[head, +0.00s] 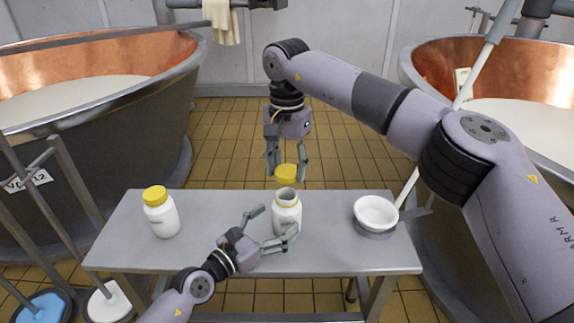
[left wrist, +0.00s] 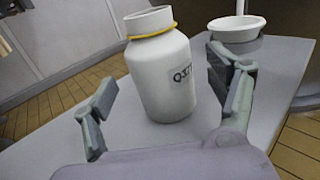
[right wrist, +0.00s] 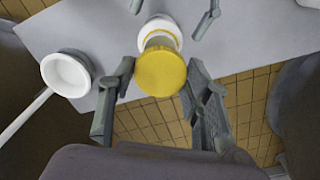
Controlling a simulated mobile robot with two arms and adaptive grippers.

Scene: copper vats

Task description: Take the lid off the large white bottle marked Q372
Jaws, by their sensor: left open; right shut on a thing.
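The large white bottle (head: 287,214) stands upright and open-mouthed on the grey table, a yellow ring round its neck. Its label, partly legible and starting with Q, shows in the left wrist view (left wrist: 161,75). My right gripper (head: 286,170) is shut on the yellow lid (head: 287,173) and holds it above the bottle, apart from the mouth; the lid also shows in the right wrist view (right wrist: 161,72). My left gripper (head: 274,227) is open, its fingers on either side of the bottle's body; in the left wrist view there are gaps between them and the bottle.
Another white bottle with a yellow lid (head: 161,212) stands at the table's left. A white ladle bowl (head: 376,213) with a long handle is at the right. Copper vats (head: 92,88) flank the table (head: 215,202). Table space between the two bottles is clear.

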